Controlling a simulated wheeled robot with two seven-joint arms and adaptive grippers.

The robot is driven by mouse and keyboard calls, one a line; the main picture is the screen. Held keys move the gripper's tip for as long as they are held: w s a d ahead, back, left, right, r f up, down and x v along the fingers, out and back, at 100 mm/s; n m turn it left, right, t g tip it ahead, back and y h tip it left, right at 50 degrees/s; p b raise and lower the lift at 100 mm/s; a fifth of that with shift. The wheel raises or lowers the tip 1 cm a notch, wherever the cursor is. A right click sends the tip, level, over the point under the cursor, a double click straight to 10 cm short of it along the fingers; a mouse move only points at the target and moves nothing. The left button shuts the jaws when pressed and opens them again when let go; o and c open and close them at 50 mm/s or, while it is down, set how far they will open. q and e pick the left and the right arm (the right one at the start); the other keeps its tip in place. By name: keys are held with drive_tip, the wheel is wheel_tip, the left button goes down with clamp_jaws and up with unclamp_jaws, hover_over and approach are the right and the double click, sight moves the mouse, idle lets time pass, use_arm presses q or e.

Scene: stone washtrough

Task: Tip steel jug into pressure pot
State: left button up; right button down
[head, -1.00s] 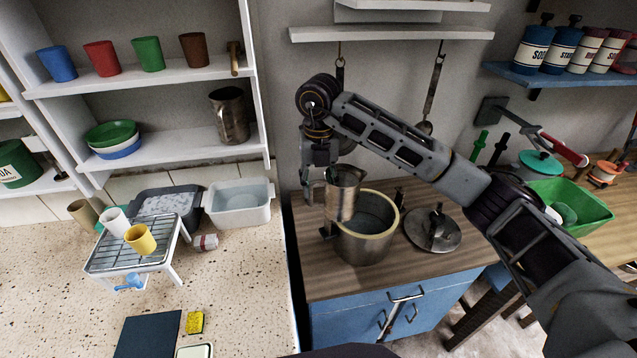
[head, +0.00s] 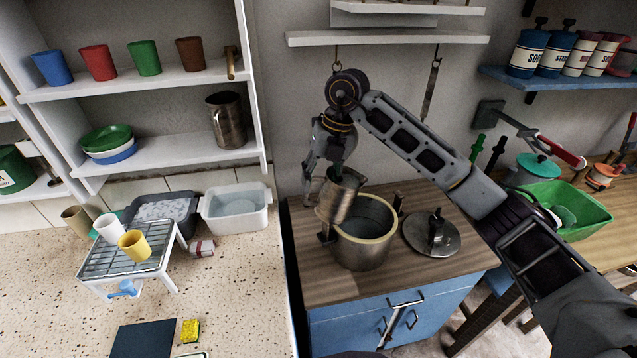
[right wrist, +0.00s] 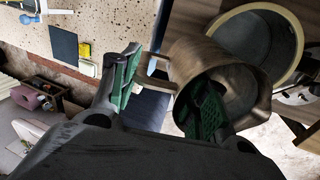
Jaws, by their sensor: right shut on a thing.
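The steel jug (head: 341,198) is tilted over the left side of the pressure pot (head: 362,252). My right gripper (head: 322,172) is shut on the jug near its handle side. In the right wrist view the green-padded fingers of this gripper (right wrist: 163,98) stand either side of the handle, and the jug (right wrist: 205,65) shows its open mouth. The pot (right wrist: 292,45) is open and lies just beyond the jug there. I cannot see any liquid leaving the jug. My left gripper is not in view.
The pot's lid (head: 432,236) lies on the wooden counter (head: 325,285) right of the pot. A second metal jug (head: 227,122) stands on the white shelf. A green basin (head: 568,202) is farther right. Utensils hang behind the arm.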

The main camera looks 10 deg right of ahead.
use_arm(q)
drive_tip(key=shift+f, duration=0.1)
use_arm(e)
drive_tip(key=shift+r+y, duration=0.3)
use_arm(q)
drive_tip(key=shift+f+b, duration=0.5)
use_arm(e)
drive_tip(key=shift+d+r+y, duration=0.1)
drive_tip(key=shift+d+y, duration=0.25)
drive_tip(key=shift+y, duration=0.05)
use_arm(q)
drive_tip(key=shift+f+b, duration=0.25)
drive_tip(key=shift+b, duration=0.05)
use_arm(e)
drive_tip(key=shift+d+r+y, duration=0.15)
drive_tip(key=shift+r+y, duration=0.05)
drive_tip(key=shift+y, duration=0.1)
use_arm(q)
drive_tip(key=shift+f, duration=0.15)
use_arm(e)
drive_tip(key=shift+d+r, duration=0.1)
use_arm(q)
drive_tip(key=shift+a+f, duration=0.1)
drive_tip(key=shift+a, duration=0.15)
use_arm(e)
drive_tip(key=shift+y, duration=0.4)
drive_tip(key=shift+d+r, duration=0.1)
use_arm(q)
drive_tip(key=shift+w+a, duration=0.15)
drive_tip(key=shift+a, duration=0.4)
